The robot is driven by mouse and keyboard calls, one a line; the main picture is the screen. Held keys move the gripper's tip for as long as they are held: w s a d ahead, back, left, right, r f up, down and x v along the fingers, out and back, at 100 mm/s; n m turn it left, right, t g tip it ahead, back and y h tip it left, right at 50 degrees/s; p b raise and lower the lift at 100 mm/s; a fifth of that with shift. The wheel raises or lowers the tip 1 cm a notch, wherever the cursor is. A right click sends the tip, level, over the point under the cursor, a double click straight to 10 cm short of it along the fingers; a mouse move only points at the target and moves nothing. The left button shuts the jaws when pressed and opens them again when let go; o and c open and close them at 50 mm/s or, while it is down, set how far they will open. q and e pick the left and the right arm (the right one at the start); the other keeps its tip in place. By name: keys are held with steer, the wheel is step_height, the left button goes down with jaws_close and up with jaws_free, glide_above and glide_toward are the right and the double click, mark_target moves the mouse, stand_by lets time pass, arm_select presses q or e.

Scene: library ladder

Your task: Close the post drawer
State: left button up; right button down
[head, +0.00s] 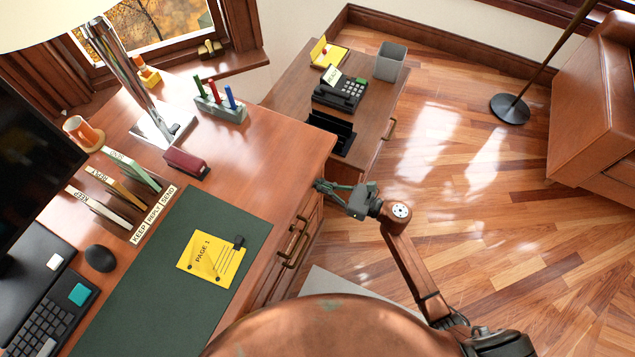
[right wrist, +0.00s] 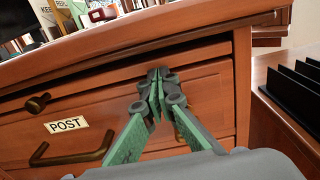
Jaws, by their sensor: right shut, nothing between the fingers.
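The post drawer (right wrist: 105,117) is in the wooden desk pedestal. Its front carries a white POST label (right wrist: 66,124) and a dark bar handle (right wrist: 70,157). A dark gap runs along its upper edge; how far it stands out is hard to tell. My right gripper (right wrist: 158,78) is shut and empty, its green fingers pointing at the upper right part of the drawer front. Whether the tips touch the wood cannot be told. In the head view the right gripper (head: 322,186) is beside the desk's right edge, near the brass handles (head: 299,238). My left gripper is out of view.
The desk (head: 255,155) holds a green mat (head: 165,290), a yellow page (head: 212,257) and a red stapler (head: 187,163). A lower side cabinet (head: 375,118) with a phone (head: 340,94) and a black rack (head: 330,132) stands beyond the gripper.

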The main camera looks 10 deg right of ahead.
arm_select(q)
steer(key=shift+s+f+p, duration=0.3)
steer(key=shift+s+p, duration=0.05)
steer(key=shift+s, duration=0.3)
arm_select(e)
steer(key=v, duration=1.4)
